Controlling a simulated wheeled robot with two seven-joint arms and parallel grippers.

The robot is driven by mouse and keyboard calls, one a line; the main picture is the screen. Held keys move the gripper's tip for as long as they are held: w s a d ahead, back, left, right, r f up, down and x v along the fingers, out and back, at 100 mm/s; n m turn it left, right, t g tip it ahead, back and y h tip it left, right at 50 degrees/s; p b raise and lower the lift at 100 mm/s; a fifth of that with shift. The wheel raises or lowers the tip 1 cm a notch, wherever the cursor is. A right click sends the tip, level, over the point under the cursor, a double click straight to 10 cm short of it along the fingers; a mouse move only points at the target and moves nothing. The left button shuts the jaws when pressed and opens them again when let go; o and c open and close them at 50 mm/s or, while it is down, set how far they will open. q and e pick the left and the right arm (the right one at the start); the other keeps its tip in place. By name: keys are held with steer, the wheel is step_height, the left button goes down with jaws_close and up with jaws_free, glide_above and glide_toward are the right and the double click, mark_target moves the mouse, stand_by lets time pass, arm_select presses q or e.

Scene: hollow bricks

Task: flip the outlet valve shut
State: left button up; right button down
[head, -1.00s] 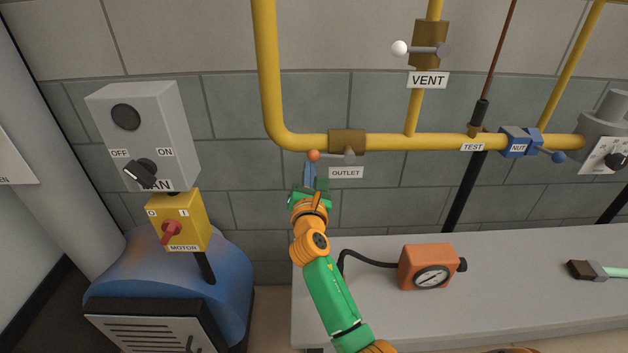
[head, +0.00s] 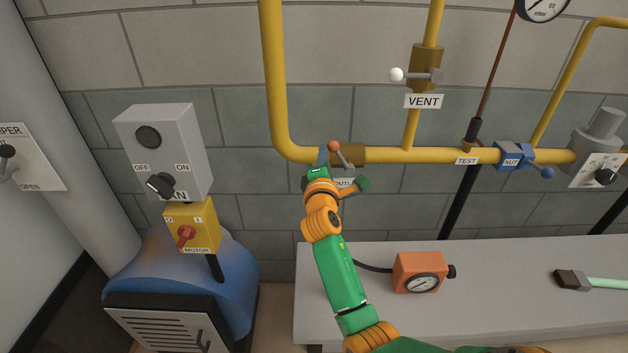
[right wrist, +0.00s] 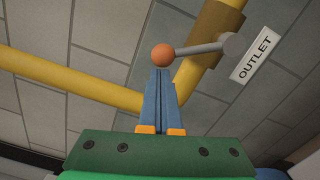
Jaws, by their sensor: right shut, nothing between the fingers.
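The outlet valve is a brown body (head: 352,155) on the yellow pipe, with a grey lever ending in an orange ball (head: 334,146). In the head view the lever slants up and left from its hub, across the pipe. The OUTLET label (right wrist: 258,56) reads clearly in the right wrist view and is partly hidden by my gripper in the head view. My right gripper (head: 323,156) is shut and empty, its blue fingers just left of the ball. In the right wrist view the fingertips (right wrist: 160,74) are right against or very near the ball (right wrist: 162,55). My left gripper is out of view.
The vent valve (head: 425,68) sits above right. A grey bench (head: 500,300) with an orange gauge box (head: 420,272) stands below. A grey switch box (head: 165,150) and yellow motor switch (head: 192,228) are left.

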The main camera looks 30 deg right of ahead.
mark_target(334, 148)
steer(key=d+r+m+p, duration=0.1)
steer(key=s+d+r+m+p, duration=0.1)
steer(key=m, duration=0.1)
steer(key=shift+s, duration=0.15)
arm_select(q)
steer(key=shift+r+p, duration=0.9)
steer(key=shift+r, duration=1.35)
arm_select(e)
steer(key=shift+s+d+r+m, duration=0.15)
steer(key=shift+s+d+m, duration=0.25)
steer(key=shift+m, duration=0.4)
steer(key=shift+s+d+r+m, duration=0.15)
steer(key=shift+d+m, duration=0.3)
steer(key=shift+m, duration=0.35)
